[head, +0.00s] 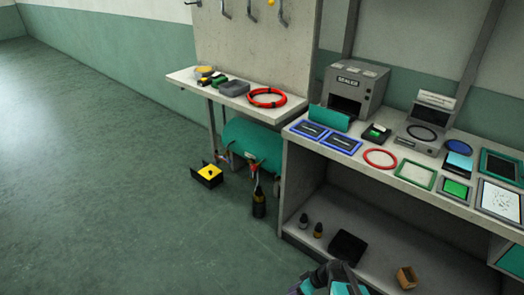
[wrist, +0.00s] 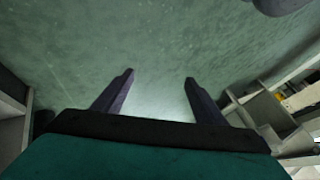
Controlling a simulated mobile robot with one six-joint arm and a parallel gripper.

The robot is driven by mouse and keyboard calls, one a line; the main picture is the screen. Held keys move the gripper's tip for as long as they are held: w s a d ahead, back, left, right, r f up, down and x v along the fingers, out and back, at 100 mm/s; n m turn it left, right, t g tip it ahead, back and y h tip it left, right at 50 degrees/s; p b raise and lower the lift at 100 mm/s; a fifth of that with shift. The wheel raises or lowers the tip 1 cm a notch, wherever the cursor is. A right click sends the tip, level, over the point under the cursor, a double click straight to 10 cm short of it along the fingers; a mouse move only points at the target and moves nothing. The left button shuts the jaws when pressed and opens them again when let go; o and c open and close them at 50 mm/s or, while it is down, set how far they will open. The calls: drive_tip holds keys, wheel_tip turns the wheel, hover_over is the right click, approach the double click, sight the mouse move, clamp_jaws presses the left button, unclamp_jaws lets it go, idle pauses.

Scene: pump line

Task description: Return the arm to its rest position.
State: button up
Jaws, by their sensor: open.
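My gripper (wrist: 159,85) shows in the wrist view with its two dark fingers apart and nothing between them. Beyond the fingers is green floor. In the head view part of my arm (head: 335,280) shows at the bottom edge, in front of the bench's lower shelf. The fingertips cannot be made out in the head view.
A long bench (head: 450,205) with a sealer machine (head: 354,92) and several coloured frames stands at the right. Its lower shelf (head: 375,240) holds small bottles and a black box. A side table (head: 205,85) stands behind. A yellow-and-black box (head: 209,174) is on the floor. Floor at left is clear.

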drive_tip(key=s+a+r+m+g+h+p, duration=0.1)
drive_tip(key=s+r+g+h+p, duration=0.1)
drive_tip(key=s, duration=0.5)
drive_tip(key=s+a+r+g+h+p, duration=0.1)
drive_tip(key=s+r+g+p, duration=0.15)
drive_tip(key=s, duration=0.45)
drive_tip(key=s+d+m+h, duration=0.4)
drive_tip(key=s+d+m, duration=0.2)
drive_tip(key=d+m, duration=0.2)
drive_tip(key=shift+d+r+g+h+p, duration=0.15)
drive_tip(key=shift+r+g+h+p, duration=0.15)
drive_tip(key=shift+r+g+h, duration=0.15)
drive_tip(key=c, duration=0.9)
drive_tip(key=shift+o, duration=0.2)
drive_tip(key=shift+d, duration=0.1)
